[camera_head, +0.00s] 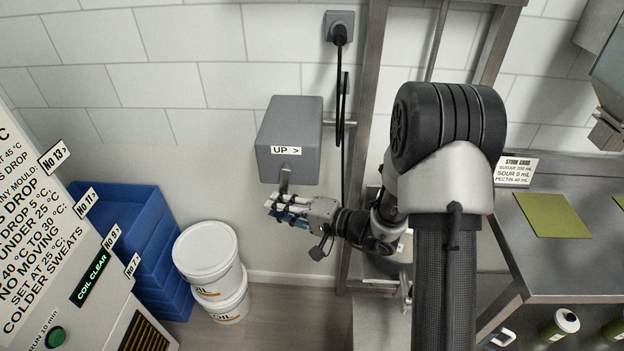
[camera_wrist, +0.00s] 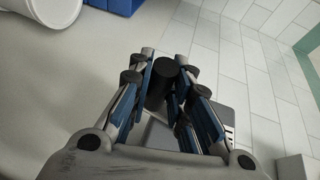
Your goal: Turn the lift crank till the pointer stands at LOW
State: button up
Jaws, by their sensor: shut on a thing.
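The lift crank's grey box (camera_head: 290,140) is on the wall at centre, with a label reading "UP >". A short grey crank arm (camera_head: 284,180) hangs down below the box. My gripper (camera_head: 276,208) reaches in from the right to the crank's lower end. In the wrist view, its blue-padded fingers are shut on a dark round crank handle (camera_wrist: 161,84). The head view hides most of this handle behind the fingers. I cannot make out a pointer or a LOW mark in either view.
Stacked blue crates (camera_head: 130,235) and two white buckets (camera_head: 207,255) stand below left of the crank. A panel machine (camera_head: 70,270) is at the left. A steel upright (camera_head: 362,120) and cable are close right of the box. A steel table (camera_head: 540,260) is at the right.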

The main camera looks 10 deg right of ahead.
jog(key=shift+s+d+f, duration=0.2)
jog(key=shift+s+d, duration=0.15)
jog(key=shift+d, duration=0.1)
jog(key=d, duration=0.2)
jog(key=d+r, duration=0.1)
jog(key=shift+s+d, duration=0.15)
jog(key=shift+s, duration=0.2)
jog(key=shift+r, duration=0.1)
jog(key=shift+s+d+r, duration=0.1)
jog(key=shift+d+r, duration=1.15)
jog(key=shift+r, duration=0.1)
